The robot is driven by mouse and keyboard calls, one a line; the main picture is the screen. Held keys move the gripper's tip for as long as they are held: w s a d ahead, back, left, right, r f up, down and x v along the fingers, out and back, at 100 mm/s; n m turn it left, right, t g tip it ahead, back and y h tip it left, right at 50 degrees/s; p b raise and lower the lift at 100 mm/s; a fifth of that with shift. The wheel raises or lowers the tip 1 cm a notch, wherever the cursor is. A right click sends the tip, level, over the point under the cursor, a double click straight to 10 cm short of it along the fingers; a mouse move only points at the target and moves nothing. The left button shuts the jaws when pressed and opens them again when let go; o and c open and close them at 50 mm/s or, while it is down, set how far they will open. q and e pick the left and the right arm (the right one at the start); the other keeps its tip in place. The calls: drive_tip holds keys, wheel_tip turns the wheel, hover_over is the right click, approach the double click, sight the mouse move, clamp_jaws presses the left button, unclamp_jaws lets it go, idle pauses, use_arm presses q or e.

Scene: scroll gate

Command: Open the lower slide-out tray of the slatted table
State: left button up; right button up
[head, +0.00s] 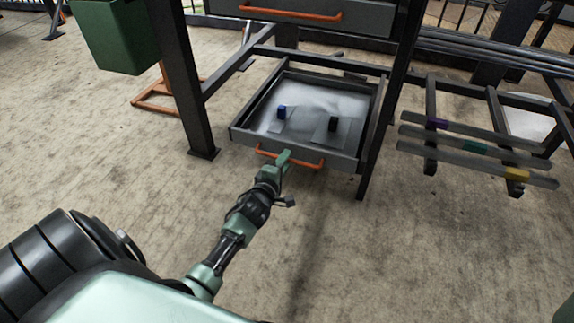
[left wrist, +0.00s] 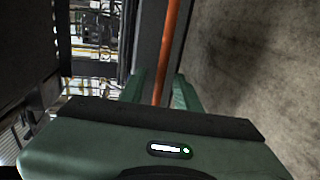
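The lower slide-out tray (head: 341,160) of the slatted table is slid partly out. Its inside is in sight, with a small blue block (head: 282,112) and a small black block (head: 333,124) in it. An orange bar handle (head: 308,163) runs along its front; it also shows in the left wrist view (left wrist: 168,45). My left gripper (head: 284,159) is at the left part of this handle. In the left wrist view, the bar passes between the two fingers of my left gripper (left wrist: 161,85), with gaps beside it. My right gripper is out of view.
An upper drawer (head: 335,28) with an orange handle (head: 291,14) is above, shut as far as I can see. Dark table legs (head: 180,90) flank the tray. A low slatted rack (head: 478,150) with coloured marks stands at right. The floor in front is clear.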

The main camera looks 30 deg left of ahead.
use_arm(q)
drive_tip(key=shift+x, duration=0.9)
clamp_jaws()
drive_tip(key=shift+s, duration=0.1)
idle(0.7)
